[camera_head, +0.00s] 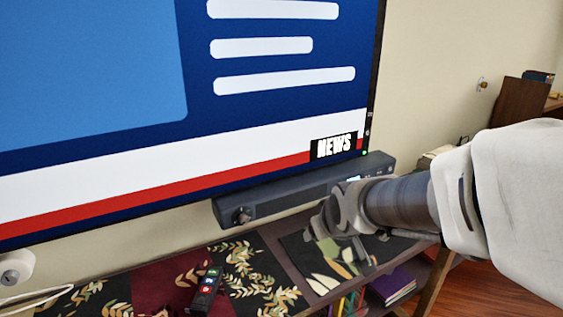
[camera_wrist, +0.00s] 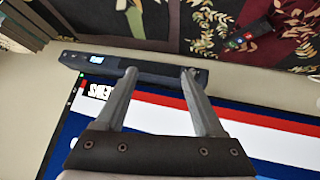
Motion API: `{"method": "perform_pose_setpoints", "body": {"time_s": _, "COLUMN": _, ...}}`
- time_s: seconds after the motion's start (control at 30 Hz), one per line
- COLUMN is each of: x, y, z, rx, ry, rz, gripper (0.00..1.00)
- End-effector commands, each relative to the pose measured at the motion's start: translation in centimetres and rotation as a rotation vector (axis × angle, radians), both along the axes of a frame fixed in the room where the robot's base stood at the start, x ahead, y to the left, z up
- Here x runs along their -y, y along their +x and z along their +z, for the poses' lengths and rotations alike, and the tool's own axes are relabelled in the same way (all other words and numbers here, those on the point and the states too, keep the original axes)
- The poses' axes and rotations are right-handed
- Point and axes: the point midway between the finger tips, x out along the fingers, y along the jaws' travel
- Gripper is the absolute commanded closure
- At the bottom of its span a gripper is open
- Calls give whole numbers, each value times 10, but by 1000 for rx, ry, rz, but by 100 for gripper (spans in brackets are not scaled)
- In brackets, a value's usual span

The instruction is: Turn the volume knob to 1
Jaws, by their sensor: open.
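The volume knob (camera_head: 241,215) is a dark round knob on the left end of a long dark soundbar (camera_head: 285,201) under the television. My gripper (camera_head: 333,228) is in front of the right half of the soundbar, to the right of the knob and apart from it. In the wrist view my gripper (camera_wrist: 158,72) is open with nothing between its fingers. The soundbar (camera_wrist: 150,68) spans behind the fingertips there. The knob is not clear in that view; the right finger covers part of that end. A small lit display (camera_wrist: 67,64) shows at the bar's other end.
A large television (camera_head: 270,110) showing a news screen is directly above the soundbar. Below is a shelf with a patterned leaf runner (camera_head: 245,270) and a black remote (camera_head: 205,293). Purple books (camera_head: 392,286) stand lower right. The space before the knob is clear.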

Motion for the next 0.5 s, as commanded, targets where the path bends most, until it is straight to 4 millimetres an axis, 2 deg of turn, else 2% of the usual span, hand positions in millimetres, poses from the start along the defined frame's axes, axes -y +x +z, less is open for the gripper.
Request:
{"method": "perform_pose_setpoints", "body": {"time_s": 0.03, "x": -10, "y": 15, "z": -20, "rx": 13, "ry": 7, "rz": 33, "gripper": 30}}
{"method": "perform_pose_setpoints", "body": {"time_s": 0.2, "x": -46, "y": 59, "z": -58, "rx": 97, "ry": 48, "rz": 134, "gripper": 30}}
{"method": "perform_pose_setpoints", "body": {"time_s": 0.5, "x": -108, "y": 116, "z": -120, "rx": 266, "ry": 188, "rz": 244, "gripper": 30}}
